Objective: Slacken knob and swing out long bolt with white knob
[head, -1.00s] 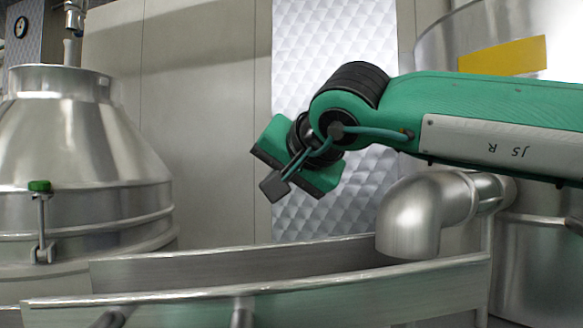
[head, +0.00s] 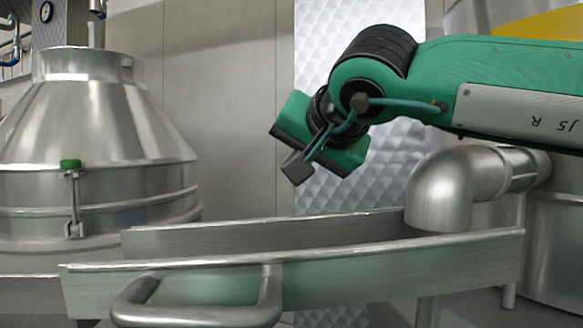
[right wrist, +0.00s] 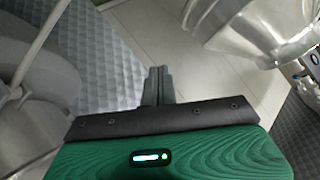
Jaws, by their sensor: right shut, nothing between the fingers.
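A bolt with a green knob (head: 70,164) stands upright against the side of the conical steel vessel (head: 95,125) at the left of the head view. Its lower end sits in a small bracket (head: 75,230) on the vessel's lower band. No white knob shows in either view. My right gripper (head: 297,168) is in mid-air right of the vessel, above the trough and well apart from the bolt. In the right wrist view its fingers (right wrist: 158,85) are together and empty. My left gripper is not in view.
A steel trough (head: 400,260) with a bent tubular handle (head: 200,315) lies across the front. A thick pipe elbow (head: 440,195) stands at its right end, below my right arm. A quilted metal panel (head: 320,60) is behind. Air between gripper and vessel is clear.

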